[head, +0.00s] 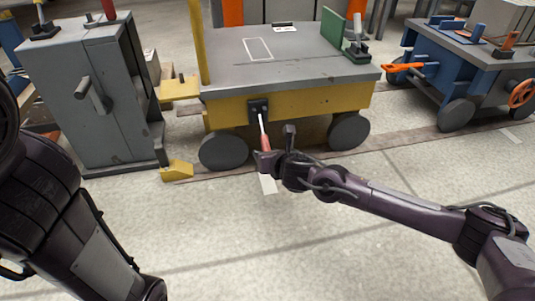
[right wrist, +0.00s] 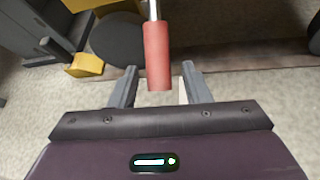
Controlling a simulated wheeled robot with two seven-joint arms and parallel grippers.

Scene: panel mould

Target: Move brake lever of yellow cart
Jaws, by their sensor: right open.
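The yellow cart (head: 235,111) stands at the centre of the head view, with a grey top. Its brake lever (head: 263,132) hangs down from a black bracket (head: 258,110) on the front side and ends in a red grip. In the right wrist view the red grip (right wrist: 157,55) reaches down between the fingers of my right gripper (right wrist: 158,88). That gripper, also in the head view (head: 276,150), is open, with a finger on each side of the grip's lower end and gaps visible. My left arm shows at the left edge of the head view, but its gripper does not.
A grey cabinet (head: 95,95) with a handle stands left of the cart. A yellow block (head: 177,171) lies on the floor between them. A blue cart (head: 450,75) with an orange wheel stands at the right. The floor in front is clear.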

